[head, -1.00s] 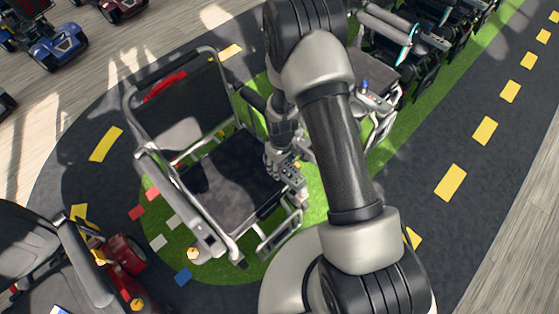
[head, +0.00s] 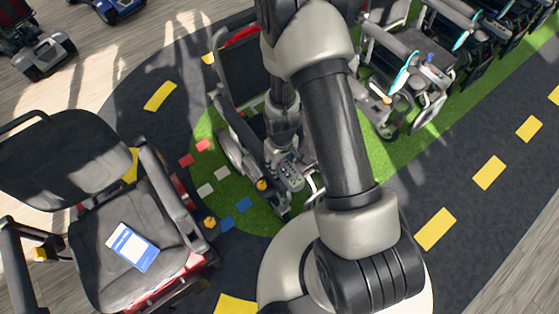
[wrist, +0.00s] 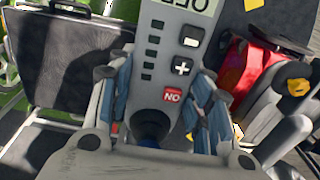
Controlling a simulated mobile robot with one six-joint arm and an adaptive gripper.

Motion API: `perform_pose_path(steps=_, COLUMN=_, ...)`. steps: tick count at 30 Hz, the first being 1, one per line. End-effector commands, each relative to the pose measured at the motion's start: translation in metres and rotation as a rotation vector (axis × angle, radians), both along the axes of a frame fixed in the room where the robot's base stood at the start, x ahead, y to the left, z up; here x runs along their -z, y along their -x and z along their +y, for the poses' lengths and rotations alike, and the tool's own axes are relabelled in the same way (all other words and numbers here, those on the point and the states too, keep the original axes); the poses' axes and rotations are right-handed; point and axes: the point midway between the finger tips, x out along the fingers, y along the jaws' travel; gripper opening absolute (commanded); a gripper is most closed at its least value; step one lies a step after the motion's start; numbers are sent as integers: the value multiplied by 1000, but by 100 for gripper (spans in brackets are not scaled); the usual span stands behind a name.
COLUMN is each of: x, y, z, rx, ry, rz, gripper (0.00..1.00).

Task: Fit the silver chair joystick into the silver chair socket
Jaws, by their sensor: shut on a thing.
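My gripper (head: 283,150) is shut on the grey joystick unit (head: 291,172) and holds it beside the silver chair (head: 243,78). In the wrist view, the joystick unit (wrist: 172,72) lies between the two blue-padded fingers of my gripper (wrist: 163,108). The silver chair has a black back and a silver frame and stands partly behind my arm. I cannot make out the socket. I cannot tell whether the joystick unit touches the chair.
More wheelchairs (head: 430,75) line the green strip at upper right. The dark lane (head: 455,180) at right is clear.

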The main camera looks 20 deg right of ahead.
Motion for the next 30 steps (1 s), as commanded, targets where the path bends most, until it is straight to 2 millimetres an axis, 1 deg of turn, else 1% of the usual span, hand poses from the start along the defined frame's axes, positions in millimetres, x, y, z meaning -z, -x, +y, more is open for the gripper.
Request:
perform_pose_path(steps=8, x=11, y=0, z=0, rx=0, ry=0, rz=0, gripper=0)
perform_pose_path(steps=24, x=46, y=0, z=0, rx=-1, ry=1, rz=0, gripper=0)
perform_pose_path(steps=30, x=56, y=0, z=0, rx=-2, ry=1, rz=0, gripper=0)
